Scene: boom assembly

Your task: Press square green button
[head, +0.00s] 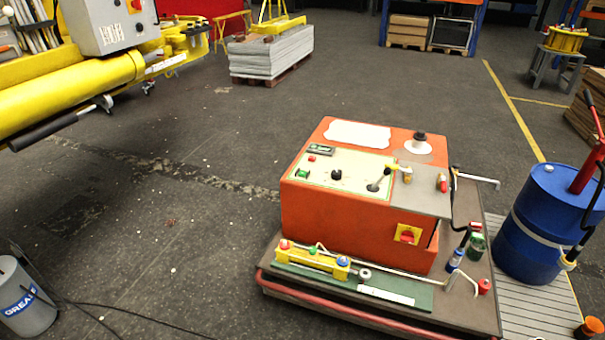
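An orange control box (330,218) stands on a low cart in the middle right of the head view. Its sloped cream panel (345,168) faces up. A small green button (303,174) sits at the panel's left side; it is too small to tell its exact shape. A small red button (311,158) is just behind it, and a black knob (336,174) is to its right. Neither of my grippers shows in the head view.
The cart (476,308) also carries a yellow level-like tool (312,260), small cans and hand tools. A blue drum (545,225) stands close on the right. A yellow boom (75,85) hangs at upper left. A grey grease bucket (25,300) is at lower left. Floor left of the cart is mostly clear.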

